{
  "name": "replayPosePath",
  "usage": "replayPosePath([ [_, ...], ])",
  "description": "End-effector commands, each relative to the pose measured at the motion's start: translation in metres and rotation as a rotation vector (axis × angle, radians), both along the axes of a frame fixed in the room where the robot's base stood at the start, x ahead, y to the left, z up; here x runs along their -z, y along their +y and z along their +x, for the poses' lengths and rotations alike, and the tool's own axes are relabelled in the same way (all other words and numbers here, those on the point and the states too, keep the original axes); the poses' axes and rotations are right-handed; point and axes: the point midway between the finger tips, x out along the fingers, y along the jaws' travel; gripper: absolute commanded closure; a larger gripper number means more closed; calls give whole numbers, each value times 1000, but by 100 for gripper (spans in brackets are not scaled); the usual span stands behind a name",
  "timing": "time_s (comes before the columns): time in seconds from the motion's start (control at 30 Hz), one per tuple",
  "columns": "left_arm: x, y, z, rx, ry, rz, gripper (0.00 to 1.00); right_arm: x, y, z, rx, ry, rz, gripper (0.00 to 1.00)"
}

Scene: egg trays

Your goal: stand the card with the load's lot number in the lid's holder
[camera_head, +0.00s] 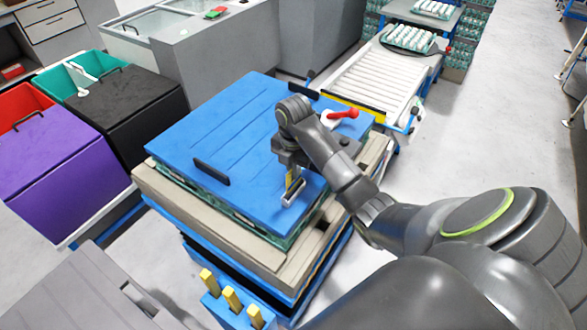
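My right gripper (290,168) points down over the front right part of the blue lid (235,120). It appears shut on a narrow yellow card (290,181). The lid's holder (293,195), a small silvery piece, is directly below the card near the lid's front right edge. The card's lower end meets the holder in the picture; I cannot tell whether it is inside it or just above. Any print on the card is too small to read. More yellow cards (231,298) stand in a blue rack (238,318) at the bottom. My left gripper is out of view.
The lid tops a stacked load with grey-brown layers (215,228). Black handles (211,172) and a red-handled tool (342,114) are on the lid. A roller conveyor (375,80) stands behind, purple (60,175) and black bins (125,110) at left. Floor at right is clear.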

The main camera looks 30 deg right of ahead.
Motion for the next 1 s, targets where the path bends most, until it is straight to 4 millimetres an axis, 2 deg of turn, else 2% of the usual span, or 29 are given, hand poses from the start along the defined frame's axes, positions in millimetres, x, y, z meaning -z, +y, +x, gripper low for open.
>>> replayPosePath([
  [1.0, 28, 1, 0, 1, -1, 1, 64, 37, 0, 0, 0, 1, 0, 100],
])
